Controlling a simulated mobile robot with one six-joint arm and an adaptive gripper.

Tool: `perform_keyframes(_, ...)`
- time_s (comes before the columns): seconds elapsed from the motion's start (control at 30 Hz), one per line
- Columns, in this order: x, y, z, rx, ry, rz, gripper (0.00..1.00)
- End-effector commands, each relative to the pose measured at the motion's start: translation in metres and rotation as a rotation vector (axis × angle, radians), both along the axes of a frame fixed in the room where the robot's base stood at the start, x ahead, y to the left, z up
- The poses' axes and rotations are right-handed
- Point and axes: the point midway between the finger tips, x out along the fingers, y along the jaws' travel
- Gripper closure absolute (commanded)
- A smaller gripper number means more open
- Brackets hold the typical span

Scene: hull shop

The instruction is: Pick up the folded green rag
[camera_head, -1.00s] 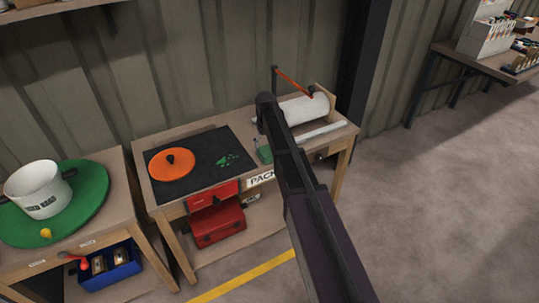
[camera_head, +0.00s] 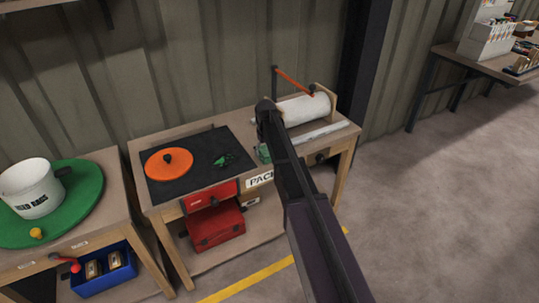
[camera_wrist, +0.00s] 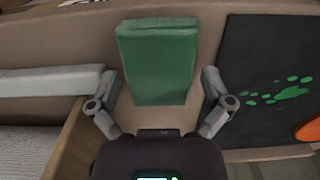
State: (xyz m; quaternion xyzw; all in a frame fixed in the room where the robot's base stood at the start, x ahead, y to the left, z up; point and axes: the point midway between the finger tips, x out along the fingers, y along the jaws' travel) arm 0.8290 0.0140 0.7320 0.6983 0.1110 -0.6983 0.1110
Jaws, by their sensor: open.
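The folded green rag (camera_wrist: 158,62) lies flat on the bench top, seen from above in the wrist view. My gripper (camera_wrist: 159,82) is open, with one finger on each side of the rag and nothing held. The height of the fingers above the bench is hard to tell. In the head view only a small part of the rag (camera_head: 263,153) shows beside my arm, which hides the rest and the fingers.
A black mat (camera_head: 190,181) with an orange disc (camera_head: 168,164) and green marks (camera_head: 223,160) lies left of the rag. A white roll (camera_head: 304,110) and pale bar (camera_head: 320,133) lie right. A white pot (camera_head: 30,192) stands on the left bench. Open floor lies right.

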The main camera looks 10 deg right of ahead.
Motion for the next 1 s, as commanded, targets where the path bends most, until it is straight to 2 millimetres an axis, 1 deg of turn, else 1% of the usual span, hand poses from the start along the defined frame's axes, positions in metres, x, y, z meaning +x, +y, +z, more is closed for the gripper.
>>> perform_keyframes(0.33,-0.0001,-0.0001,0.0001,0.000,0.000,0.000,0.00)
perform_keyframes(0.37,-0.0001,-0.0001,0.0001,0.000,0.000,0.000,0.03)
perform_keyframes(0.4,-0.0001,-0.0001,0.0001,0.000,0.000,0.000,0.15)
perform_keyframes(0.47,-0.0001,-0.0001,0.0001,0.000,0.000,0.000,0.33)
perform_keyframes(0.5,0.0000,-0.0002,0.0001,0.000,0.000,0.000,0.45)
perform_keyframes(0.53,0.0000,-0.0002,0.0001,0.000,0.000,0.000,0.53)
perform_keyframes(0.57,0.0000,-0.0002,0.0001,0.000,0.000,0.000,0.58)
perform_keyframes(1.0,0.0001,-0.0005,0.0019,0.000,0.000,-0.001,0.58)
